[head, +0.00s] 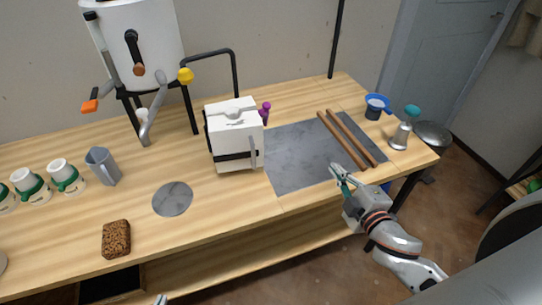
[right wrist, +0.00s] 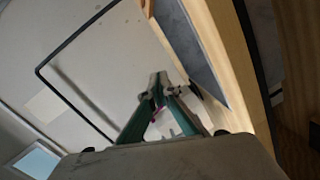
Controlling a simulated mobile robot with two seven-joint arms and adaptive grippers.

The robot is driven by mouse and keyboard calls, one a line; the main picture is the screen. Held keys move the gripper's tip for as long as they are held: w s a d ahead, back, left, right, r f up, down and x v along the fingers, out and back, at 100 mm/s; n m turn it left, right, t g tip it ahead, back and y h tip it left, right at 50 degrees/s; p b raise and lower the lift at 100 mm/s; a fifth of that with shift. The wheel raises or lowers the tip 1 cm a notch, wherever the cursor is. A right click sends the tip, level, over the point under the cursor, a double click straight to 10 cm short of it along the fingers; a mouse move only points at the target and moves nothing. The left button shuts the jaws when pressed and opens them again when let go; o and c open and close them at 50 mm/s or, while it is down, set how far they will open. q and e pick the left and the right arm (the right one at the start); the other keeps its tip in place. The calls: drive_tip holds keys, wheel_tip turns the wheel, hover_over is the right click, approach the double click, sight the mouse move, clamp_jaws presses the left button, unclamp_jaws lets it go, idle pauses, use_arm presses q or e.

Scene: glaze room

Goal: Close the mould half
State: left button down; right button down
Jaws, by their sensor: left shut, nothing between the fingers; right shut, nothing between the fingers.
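The white block-shaped mould (head: 236,150) stands upright on the table in the head view. It has a hollow in its top, a black band around it and a grey upright lever on its front right. I cannot tell whether its halves are apart. A purple knob (head: 266,108) shows behind its right edge. My right gripper (head: 339,175) is shut and empty, near the table's front edge, right of the mould and apart from it. Its teal fingers also show in the right wrist view (right wrist: 158,105). My left gripper (head: 160,299) barely shows at the bottom edge, shut and empty.
A grey slab (head: 290,150) with two brown rods (head: 338,138) lies right of the mould. A white tank (head: 135,40) with a yellow-ended pipe stands behind left. A round grey disc (head: 172,199), brown sponge (head: 116,239) and grey jug (head: 103,166) are left. The front-middle tabletop is clear.

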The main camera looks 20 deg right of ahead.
drive_tip(key=a+r+n+t+y, duration=0.1)
drive_tip(key=a+r+n+y, duration=0.2)
drive_tip(key=a+n+y, duration=0.35)
drive_tip(key=n+g+y+p, duration=0.3)
drive_tip(key=n+y, duration=0.2)
drive_tip(key=n, duration=0.1)
approach(259, 149)
drive_tip(key=s+a+x, duration=0.1)
drive_tip(key=x, duration=0.4)
drive_tip(key=shift+w+d+f+y, duration=0.1)
drive_tip(key=shift+w+d+y, duration=0.15)
drive_tip(key=shift+w, duration=0.55)
